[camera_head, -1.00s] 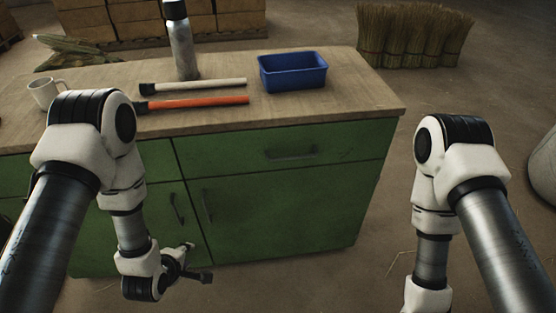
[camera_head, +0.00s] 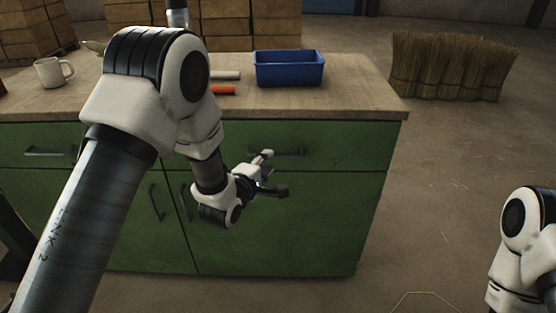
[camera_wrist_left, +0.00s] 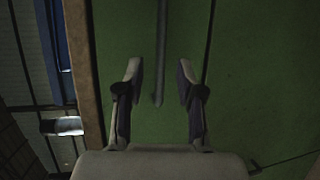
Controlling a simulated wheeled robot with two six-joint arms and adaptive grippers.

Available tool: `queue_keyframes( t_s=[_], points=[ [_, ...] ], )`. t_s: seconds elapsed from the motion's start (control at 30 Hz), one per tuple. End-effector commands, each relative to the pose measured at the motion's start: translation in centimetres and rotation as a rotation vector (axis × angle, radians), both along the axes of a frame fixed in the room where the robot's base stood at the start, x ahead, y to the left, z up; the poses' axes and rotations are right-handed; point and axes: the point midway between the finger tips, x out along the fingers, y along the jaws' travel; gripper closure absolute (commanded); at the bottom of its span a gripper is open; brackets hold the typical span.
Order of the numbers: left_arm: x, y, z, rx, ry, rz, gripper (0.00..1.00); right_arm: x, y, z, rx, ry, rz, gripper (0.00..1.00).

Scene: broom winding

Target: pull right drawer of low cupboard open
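The low cupboard has green fronts and a wooden top. Its right drawer (camera_head: 340,148) appears closed, with a dark bar handle (camera_head: 290,152). My left gripper (camera_head: 276,172) is in front of this drawer, its fingers open. In the left wrist view, the handle (camera_wrist_left: 162,45) runs between the two spread fingers of my left gripper (camera_wrist_left: 160,72), apart from both. How far the fingertips are from the drawer front is hard to tell. In the head view the gripper hides part of the handle. Only part of my right arm shows at the lower right; its gripper is out of frame.
On the top stand a blue tray (camera_head: 290,70), a white mug (camera_head: 52,72) and an orange-ended stick (camera_head: 222,89), partly behind my left arm. Straw bundles (camera_head: 447,65) stand on the floor at the back right.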

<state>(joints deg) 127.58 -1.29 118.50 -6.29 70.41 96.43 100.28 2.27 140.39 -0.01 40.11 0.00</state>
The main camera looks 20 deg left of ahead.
Motion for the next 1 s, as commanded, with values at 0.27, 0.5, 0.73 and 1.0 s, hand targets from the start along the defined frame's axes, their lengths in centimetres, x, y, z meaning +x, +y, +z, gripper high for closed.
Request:
queue_keyframes(
  t_s=[0.27, 0.5, 0.73, 1.0],
  points=[
    [4.9, -0.6, -1.0, 0.0, 0.0, 0.0, 0.63, 0.0, 0.0, -0.3, 0.0, 0.0, 0.0, 0.6],
    [5.5, -0.7, -1.1, 0.0, 0.002, 0.0, 0.63, 0.0, 0.0, -0.3, 0.0, 0.0, 0.0, 0.6],
    [5.5, -0.7, -1.1, 0.0, 0.002, 0.0, 1.0, 0.0, 0.0, -0.4, 0.0, 0.0, 0.0, 0.6],
    [5.5, -0.7, -1.1, 0.0, 0.003, 0.0, 1.0, 0.0, 0.0, -0.3, 0.0, 0.0, 0.0, 0.6]
  ],
)
